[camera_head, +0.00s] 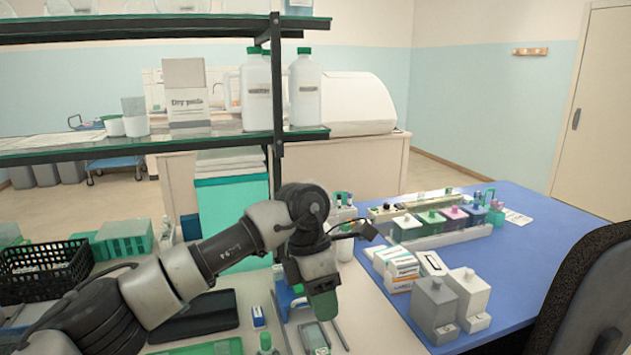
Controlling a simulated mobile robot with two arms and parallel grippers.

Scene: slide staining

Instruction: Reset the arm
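My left arm (230,245) comes in from the lower left, over the white bench, and bends at a wrist joint near the middle of the picture. My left gripper (366,231) is the small dark end that points right from the wrist, above the bench near the blue mat's left edge. Its fingers are too small and dark to tell whether they are open or shut. I see nothing clearly held in it. My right arm and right gripper are not in view.
Staining jars (430,223) and grey containers (434,308) stand on the blue mat (520,255) at right. White boxes (400,268) lie near its left edge. A shelf (230,136) with bottles stands behind the arm. A black basket (45,270) is at left, a dark chair (580,300) at right.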

